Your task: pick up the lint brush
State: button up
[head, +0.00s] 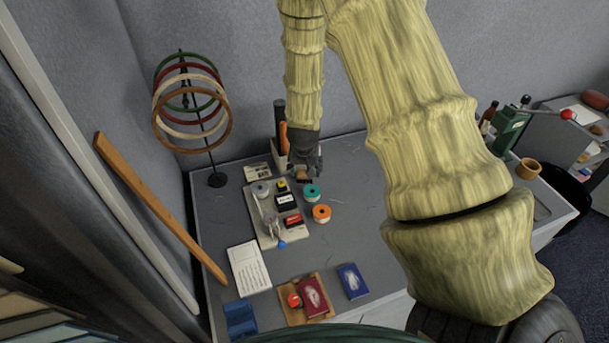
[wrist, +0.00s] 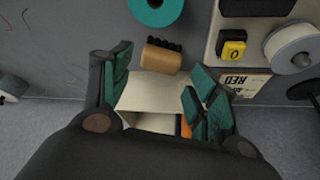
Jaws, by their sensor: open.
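The lint brush appears to be the small block with a tan wooden back and dark bristles (wrist: 161,57) in the wrist view. It lies on the grey table just beyond my fingertips, between the teal spool and a cream box. In the head view it shows as a small brown patch (head: 303,178) under my gripper, partly hidden. My gripper (head: 307,166) points down at the table's back part. In the wrist view its teal-padded fingers (wrist: 157,72) are spread apart, with nothing held between them.
The cream box (wrist: 150,93) holding tall items stands close behind my gripper. A teal spool (head: 312,193) and an orange spool (head: 322,213) stand nearby. A board with a yellow button (wrist: 233,48) lies beside them. A ring stand (head: 216,179) is at left. The table's right middle looks clear.

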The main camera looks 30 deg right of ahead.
jog(key=shift+w+f, duration=0.15)
jog(key=shift+f, duration=0.3)
jog(key=shift+p+x, duration=0.9)
jog(key=shift+x, duration=0.3)
jog(key=shift+p+x, duration=0.45)
jog(key=shift+x, duration=1)
jog(key=shift+w+d+r, duration=0.1)
jog(key=shift+w+d, duration=0.05)
jog(key=c, duration=0.9)
jog(key=shift+o, duration=0.2)
jog(key=shift+r, duration=0.1)
jog(key=shift+r+b, duration=1.55)
jog(key=shift+r, duration=3.4)
